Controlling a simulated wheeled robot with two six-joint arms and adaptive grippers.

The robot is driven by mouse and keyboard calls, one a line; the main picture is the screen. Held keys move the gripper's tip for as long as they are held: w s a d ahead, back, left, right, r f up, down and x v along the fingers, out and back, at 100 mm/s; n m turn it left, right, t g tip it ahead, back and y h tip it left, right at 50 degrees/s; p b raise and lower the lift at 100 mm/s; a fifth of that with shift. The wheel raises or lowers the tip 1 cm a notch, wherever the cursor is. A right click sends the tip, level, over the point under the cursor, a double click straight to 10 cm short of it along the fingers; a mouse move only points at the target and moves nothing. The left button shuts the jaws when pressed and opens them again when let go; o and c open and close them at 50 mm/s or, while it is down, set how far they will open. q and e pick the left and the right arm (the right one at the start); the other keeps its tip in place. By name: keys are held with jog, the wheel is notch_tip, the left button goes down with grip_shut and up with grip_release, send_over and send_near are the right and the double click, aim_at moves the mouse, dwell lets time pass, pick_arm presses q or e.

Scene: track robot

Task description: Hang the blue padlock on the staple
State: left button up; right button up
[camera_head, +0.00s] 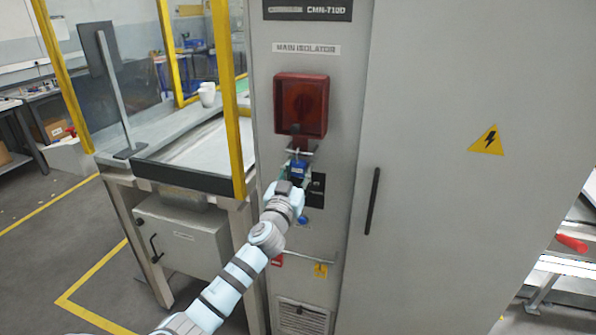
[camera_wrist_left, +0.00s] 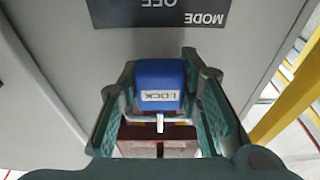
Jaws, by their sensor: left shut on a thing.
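The blue padlock (camera_head: 299,167) is just below the red isolator box (camera_head: 301,104) on the grey cabinet. In the left wrist view the padlock body (camera_wrist_left: 158,80) shows large, with a white label reading LOCK upside down. My left gripper (camera_head: 294,175) is shut on it; its teal fingers (camera_wrist_left: 160,100) stand on either side of the body. The metal staple (camera_head: 300,151) shows as a small bright piece under the red box, right above the padlock. Pale metal and a dark red part lie beyond the padlock in the wrist view. Whether the shackle is around the staple, I cannot tell.
A black switch plate (camera_head: 317,190) sits right of the gripper. Below, a thin rail (camera_head: 308,254) carries a red tag (camera_head: 277,261) and a yellow tag (camera_head: 320,269). A long door handle (camera_head: 372,201) is to the right. A yellow-framed guard (camera_head: 228,100) stands left.

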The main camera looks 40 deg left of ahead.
pick_arm(q)
jog(key=o, duration=1.2)
jog(key=shift+o, duration=0.2)
jog(key=shift+s, duration=0.1)
